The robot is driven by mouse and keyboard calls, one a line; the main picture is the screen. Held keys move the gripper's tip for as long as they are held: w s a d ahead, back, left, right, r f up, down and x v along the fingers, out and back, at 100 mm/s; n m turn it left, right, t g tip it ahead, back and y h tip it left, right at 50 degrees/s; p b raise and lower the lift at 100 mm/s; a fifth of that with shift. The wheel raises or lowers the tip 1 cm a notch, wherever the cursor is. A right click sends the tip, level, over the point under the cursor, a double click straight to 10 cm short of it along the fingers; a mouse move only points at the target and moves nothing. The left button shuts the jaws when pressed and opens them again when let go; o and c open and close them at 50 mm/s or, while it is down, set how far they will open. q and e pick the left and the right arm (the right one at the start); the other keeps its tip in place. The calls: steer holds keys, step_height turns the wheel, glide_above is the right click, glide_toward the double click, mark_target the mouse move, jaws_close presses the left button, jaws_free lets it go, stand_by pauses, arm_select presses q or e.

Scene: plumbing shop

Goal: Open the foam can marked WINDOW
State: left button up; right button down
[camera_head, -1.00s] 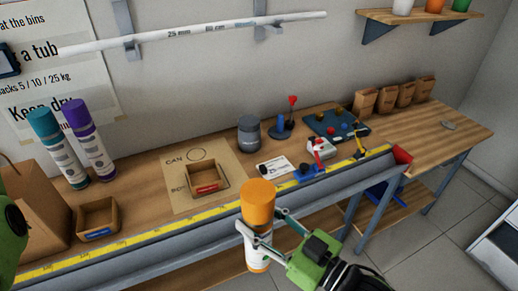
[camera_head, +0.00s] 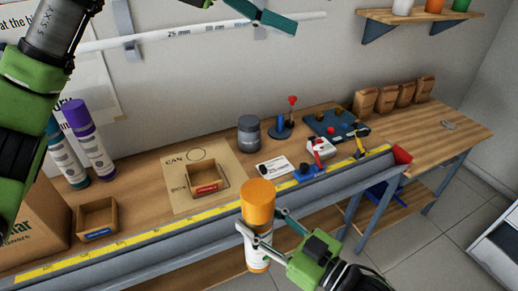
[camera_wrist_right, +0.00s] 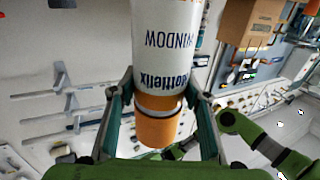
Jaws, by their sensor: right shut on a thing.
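The foam can has an orange cap (camera_head: 258,200) and a white body (camera_head: 257,262). It stands upright in the air in front of the bench. In the right wrist view WINDOW reads upside down on its white body (camera_wrist_right: 165,45). My right gripper (camera_head: 262,226) is shut on the can, with a finger on each side just below the cap. My left arm comes in from the upper left. Part of my left gripper (camera_head: 262,15) shows at the top edge, high above the bench and away from the can; the rest is cut off.
The bench (camera_head: 440,125) carries a teal can (camera_head: 62,150), a purple-capped can (camera_head: 92,140), a small box (camera_head: 97,216), a marked board (camera_head: 230,170) with a box (camera_head: 206,185), and a grey jar (camera_head: 249,133). A yellow ruler (camera_head: 150,235) runs along the front edge.

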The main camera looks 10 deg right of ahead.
arm_select(q)
steer(key=s+d+f+m+y, duration=0.2)
steer(key=s+f+y, duration=0.25)
steer(key=f, duration=0.45)
steer(key=m+t+y, duration=0.1)
steer(key=m+y, duration=0.2)
steer(key=y, duration=0.6)
glide_above(259, 190)
step_height(259, 190, down, 12)
steer(key=shift+r, duration=0.2)
steer(key=shift+f, duration=0.35)
step_height(259, 190, down, 11)
steer(key=shift+f, duration=0.1)
steer(key=c, duration=1.3)
steer(key=shift+c, duration=0.2)
steer(key=shift+r, duration=0.2)
